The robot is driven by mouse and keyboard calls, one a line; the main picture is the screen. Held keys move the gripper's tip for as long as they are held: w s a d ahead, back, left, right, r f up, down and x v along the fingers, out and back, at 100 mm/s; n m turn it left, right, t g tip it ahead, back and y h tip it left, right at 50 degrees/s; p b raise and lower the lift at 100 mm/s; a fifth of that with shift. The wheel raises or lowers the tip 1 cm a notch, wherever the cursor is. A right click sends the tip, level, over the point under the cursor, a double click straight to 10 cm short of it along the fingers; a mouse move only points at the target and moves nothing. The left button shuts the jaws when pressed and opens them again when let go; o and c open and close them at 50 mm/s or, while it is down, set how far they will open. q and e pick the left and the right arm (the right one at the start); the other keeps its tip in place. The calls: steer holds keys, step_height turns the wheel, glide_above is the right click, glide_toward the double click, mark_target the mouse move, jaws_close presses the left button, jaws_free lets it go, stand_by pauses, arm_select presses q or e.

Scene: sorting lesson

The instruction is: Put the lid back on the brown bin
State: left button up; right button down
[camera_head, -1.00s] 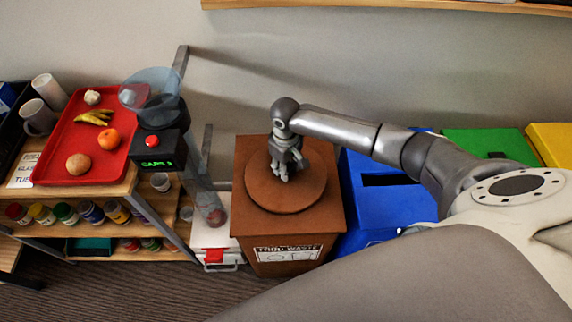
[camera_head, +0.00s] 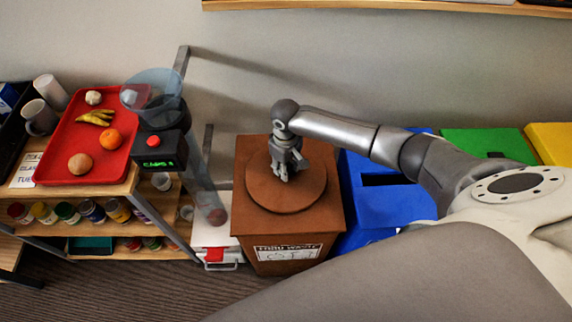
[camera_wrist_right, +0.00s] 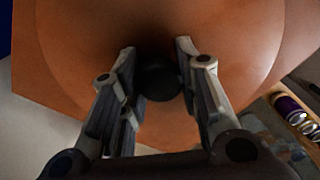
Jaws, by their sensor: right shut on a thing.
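The brown bin (camera_head: 246,222) stands on the floor in the middle of the head view, with a food waste label on its front. Its round brown lid (camera_head: 308,196) lies over the bin's top and looks flat and about centred. In the right wrist view the lid (camera_wrist_right: 230,40) fills most of the picture, with a dark round knob (camera_wrist_right: 158,80) at its middle. My right gripper (camera_head: 284,177) points down at the lid's middle and is shut on the knob; its fingers stand on both sides of it in the wrist view (camera_wrist_right: 157,85). My left gripper is not in view.
A blue bin (camera_head: 385,208) with a slot stands close at the right, with green (camera_head: 490,147) and yellow (camera_head: 550,143) bins beyond. At the left are a clear-bowled dispenser (camera_head: 152,92) and a shelf with a red tray (camera_head: 60,140) of food. The wall is close behind.

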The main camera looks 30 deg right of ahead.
steer(key=shift+p, duration=0.45)
stand_by(0.6)
stand_by(0.4)
steer(key=c, duration=0.5)
jaws_free()
steer(key=shift+r+p, duration=3.5)
steer(key=shift+p, duration=0.55)
steer(key=shift+c, duration=0.3)
jaws_close()
